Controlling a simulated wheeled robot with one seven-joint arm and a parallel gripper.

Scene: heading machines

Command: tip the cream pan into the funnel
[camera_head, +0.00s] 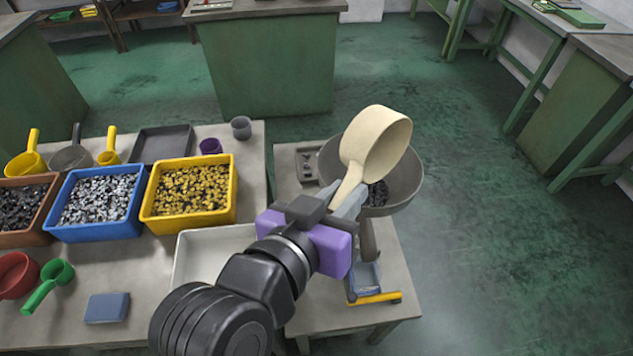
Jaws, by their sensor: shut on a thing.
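The cream pan (375,144) is tilted over the grey funnel (404,190), with its round open end turned to the upper right and its handle pointing down to the left. My gripper (343,200) is shut on the pan's handle, at the near left side of the funnel. Dark pieces (377,194) lie in the funnel's bowl, partly hidden by the pan. The inside of the pan is mostly hidden, so I cannot tell what is in it.
A yellow bin (233,190), a blue bin (72,234) and a brown bin (27,239) of small pieces stand on the left table. A white tray (180,262) lies beneath my arm. Several scoops lie around the bins. Floor is clear right of the funnel.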

